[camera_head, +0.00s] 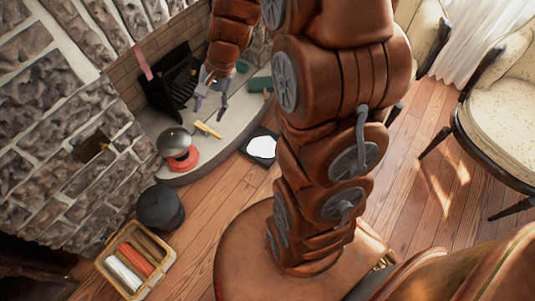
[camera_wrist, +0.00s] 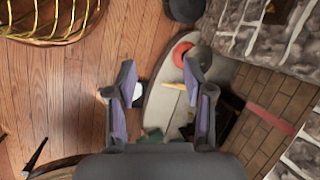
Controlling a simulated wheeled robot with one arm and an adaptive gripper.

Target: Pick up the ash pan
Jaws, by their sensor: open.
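What looks like the ash pan is a dark, flat, square tray with a bright white patch inside (camera_head: 272,157). It lies at the curved edge of the pale hearth in the head view, just left of my arm. In the wrist view it shows partly behind my left finger (camera_wrist: 139,92). My gripper (camera_head: 210,111) is open and empty above the hearth, up and to the left of the tray in the head view. In the wrist view its two fingers are spread wide (camera_wrist: 160,88), with hearth and tray edge between them.
On the hearth (camera_head: 223,147) are a grey dome (camera_head: 173,138) by a red disc (camera_head: 186,162), a yellow-handled tool (camera_head: 208,130), a black grate (camera_head: 172,82) and green items (camera_head: 260,85). A black bucket (camera_head: 160,207) and yellow crate (camera_head: 105,255) stand left. Wooden floor is clear between.

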